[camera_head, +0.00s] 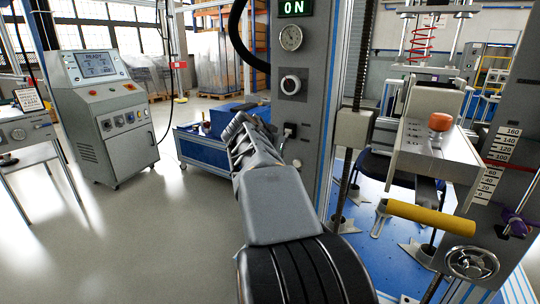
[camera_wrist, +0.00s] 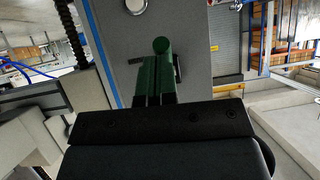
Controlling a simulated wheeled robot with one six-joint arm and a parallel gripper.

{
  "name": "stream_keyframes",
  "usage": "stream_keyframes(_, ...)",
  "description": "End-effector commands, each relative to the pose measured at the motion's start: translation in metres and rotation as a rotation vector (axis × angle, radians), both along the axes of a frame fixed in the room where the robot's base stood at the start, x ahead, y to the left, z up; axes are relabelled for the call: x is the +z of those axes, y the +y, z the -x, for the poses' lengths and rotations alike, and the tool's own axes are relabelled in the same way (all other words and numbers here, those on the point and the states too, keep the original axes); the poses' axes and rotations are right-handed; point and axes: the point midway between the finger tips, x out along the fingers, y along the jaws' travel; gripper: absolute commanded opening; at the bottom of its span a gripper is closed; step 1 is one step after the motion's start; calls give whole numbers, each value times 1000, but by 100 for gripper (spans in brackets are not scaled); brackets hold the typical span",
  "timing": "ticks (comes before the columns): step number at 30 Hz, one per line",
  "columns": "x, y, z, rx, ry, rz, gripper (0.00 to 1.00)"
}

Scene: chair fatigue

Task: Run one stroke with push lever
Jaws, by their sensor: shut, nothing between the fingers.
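A small dark handle (camera_head: 290,130) shows on the same column in the head view, below a round knob. My gripper (camera_wrist: 154,74) is shut and empty, its fingers just below the green end. I cannot tell whether they touch it. In the head view my gripper (camera_head: 246,133) is beside the column, left of the dark handle, and its fingertips are hard to make out. Neither handle is labelled, so I cannot confirm which is the push lever.
A yellow bar (camera_head: 430,216) and handwheel (camera_head: 472,262) are at right. A control cabinet (camera_head: 120,125) stands left. The floor between is clear.

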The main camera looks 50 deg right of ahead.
Motion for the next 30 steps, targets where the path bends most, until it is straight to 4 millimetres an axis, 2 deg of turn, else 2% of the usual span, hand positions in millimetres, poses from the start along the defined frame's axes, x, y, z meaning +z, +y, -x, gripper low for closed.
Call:
stream_keyframes(20, -3, -1, 1, -4, 2, -3, 0)
stream_keyframes(23, 0, 4, 2, -4, 1, -1, 0)
stream_keyframes(30, 17, 33, 11, -10, -2, 0, 0)
